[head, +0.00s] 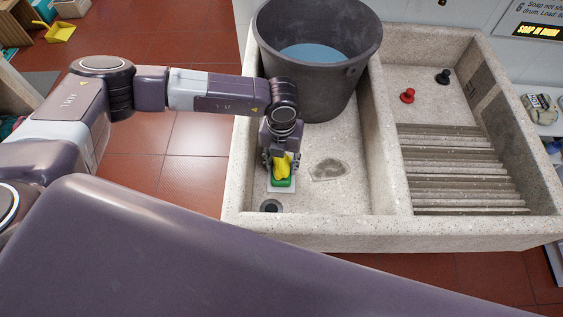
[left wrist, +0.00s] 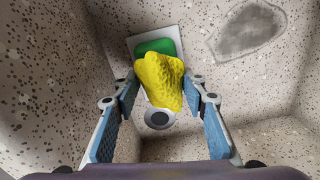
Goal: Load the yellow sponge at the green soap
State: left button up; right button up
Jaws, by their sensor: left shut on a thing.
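My left gripper (head: 281,160) points down into the left basin of the stone washboard and is shut on the yellow sponge (head: 283,168). In the left wrist view the lumpy yellow sponge (left wrist: 162,76) shows between the two blue-padded fingers (left wrist: 161,90). The green soap (head: 280,183) lies on a white plate (head: 290,189) on the basin floor. The sponge is over the soap and covers part of it; whether they touch, I cannot tell. The soap (left wrist: 156,47) also shows beyond the sponge in the wrist view. My right gripper is not in view.
A dark bucket (head: 338,92) with bluish water stands behind the gripper. A drain (head: 271,206) is in front of the plate, and a grey patch (head: 329,169) lies to the right. A stone divider (head: 388,160) separates the ribbed right basin, which holds red (head: 408,95) and black (head: 443,76) plugs.

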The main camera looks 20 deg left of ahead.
pick_arm(q)
jog(key=shift+s, duration=0.1)
jog(key=shift+r+p, duration=2.3)
jog(key=shift+r, duration=1.2)
notch_tip(320, 180, up, 6)
jog(key=a+m, duration=0.1)
jog(key=m, duration=0.8)
notch_tip(320, 180, up, 5)
jog(key=m, duration=0.9)
send_over(281, 162)
jog(key=s+a, duration=0.2)
jog(key=s+a+r+m, duration=0.2)
jog(key=s+r+m, duration=0.1)
jog(key=m, duration=0.6)
jog(key=s+a+r+m, duration=0.1)
jog(key=s+r+m, duration=0.2)
jog(key=r+m, duration=0.3)
jog(key=m, duration=0.4)
jog(key=shift+a, duration=0.35)
